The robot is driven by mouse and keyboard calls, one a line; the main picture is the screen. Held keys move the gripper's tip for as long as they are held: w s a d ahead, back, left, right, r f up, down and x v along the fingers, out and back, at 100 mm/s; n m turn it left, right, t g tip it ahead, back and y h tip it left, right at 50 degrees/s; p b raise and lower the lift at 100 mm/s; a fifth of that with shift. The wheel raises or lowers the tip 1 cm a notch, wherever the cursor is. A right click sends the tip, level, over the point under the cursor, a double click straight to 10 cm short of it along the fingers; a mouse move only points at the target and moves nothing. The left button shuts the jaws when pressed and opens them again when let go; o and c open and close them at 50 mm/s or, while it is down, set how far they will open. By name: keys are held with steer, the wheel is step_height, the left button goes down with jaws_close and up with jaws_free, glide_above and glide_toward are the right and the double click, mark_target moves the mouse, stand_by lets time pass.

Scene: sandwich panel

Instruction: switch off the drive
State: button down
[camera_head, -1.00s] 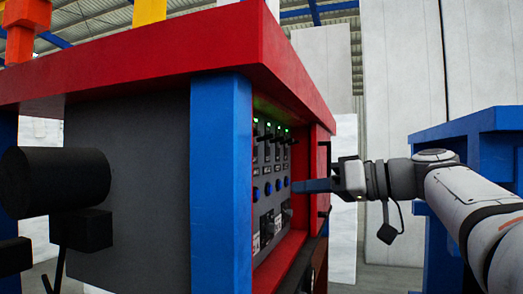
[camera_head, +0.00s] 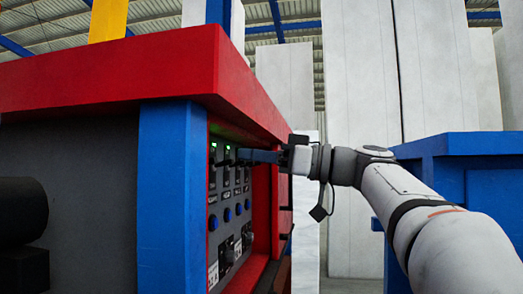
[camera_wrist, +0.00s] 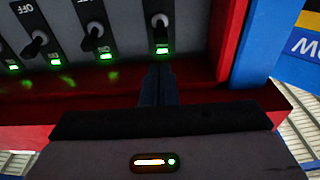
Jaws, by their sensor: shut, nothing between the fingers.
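A row of black toggle switches sits in the panel (camera_head: 220,238), set in a red and blue frame. In the wrist view, which looks upside down, one switch (camera_wrist: 160,22) is straight ahead of my gripper (camera_wrist: 158,80). Two more switches (camera_wrist: 93,32) (camera_wrist: 36,42) stand to its left, and part of another shows at the left edge. Lit green lamps (camera_wrist: 162,49) sit by the switches. "OFF" labels are readable on plates further left. My gripper's shut blue fingers (camera_head: 241,154) are at switch height, pointing at the panel. I cannot tell whether they touch a switch. No label shows which switch is the drive's.
Blue round buttons (camera_head: 228,214) lie below the switches, with labelled controls lower down. The red top (camera_head: 180,70) overhangs the panel. A blue post (camera_head: 165,200) bounds it on the near side. A blue structure (camera_head: 465,150) stands at the right.

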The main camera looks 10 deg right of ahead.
steer(key=shift+p+x, duration=0.95)
steer(key=shift+x, duration=2)
